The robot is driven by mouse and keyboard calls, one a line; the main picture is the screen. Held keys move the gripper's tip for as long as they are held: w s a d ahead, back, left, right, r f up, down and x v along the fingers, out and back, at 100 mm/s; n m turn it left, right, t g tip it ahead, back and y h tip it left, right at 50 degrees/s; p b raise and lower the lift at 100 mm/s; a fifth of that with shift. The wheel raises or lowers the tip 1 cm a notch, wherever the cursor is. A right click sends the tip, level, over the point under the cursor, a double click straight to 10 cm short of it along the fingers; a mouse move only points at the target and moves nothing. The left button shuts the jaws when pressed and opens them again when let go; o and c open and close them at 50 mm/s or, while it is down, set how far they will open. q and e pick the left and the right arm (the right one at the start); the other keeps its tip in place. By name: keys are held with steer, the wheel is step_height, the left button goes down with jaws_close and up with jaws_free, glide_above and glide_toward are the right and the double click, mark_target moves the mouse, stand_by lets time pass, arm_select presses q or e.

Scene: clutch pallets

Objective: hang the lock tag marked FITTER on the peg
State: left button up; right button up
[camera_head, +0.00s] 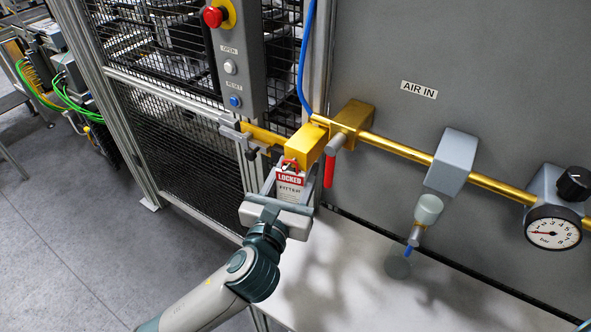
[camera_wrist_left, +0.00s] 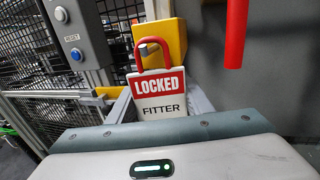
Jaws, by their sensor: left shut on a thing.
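The lock tag marked FITTER (camera_head: 290,187) is white with a red LOCKED band and a red shackle. It hangs upright between the fingers of my left gripper (camera_head: 291,176), which is shut on it. In the left wrist view the tag (camera_wrist_left: 160,104) faces me, with its shackle in front of a yellow block (camera_wrist_left: 168,38). A short grey end (camera_wrist_left: 148,48) shows at the top of the shackle; I cannot tell whether it is the peg passing through the loop. The yellow block also shows in the head view (camera_head: 303,145). My right gripper is not in view.
A red valve lever (camera_head: 329,171) hangs just right of the tag. A brass pipe (camera_head: 400,151) runs right to a grey filter unit (camera_head: 451,162) and a gauge (camera_head: 553,233). A control box (camera_head: 236,60) with buttons stands above left. A pale shelf (camera_head: 350,270) lies below.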

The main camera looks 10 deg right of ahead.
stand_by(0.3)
arm_select(q)
steer(key=o, duration=1.1)
steer(key=shift+s+a, duration=0.3)
steer(key=shift+s, duration=0.15)
steer(key=v, duration=1.6)
steer(key=shift+s+a, duration=0.15)
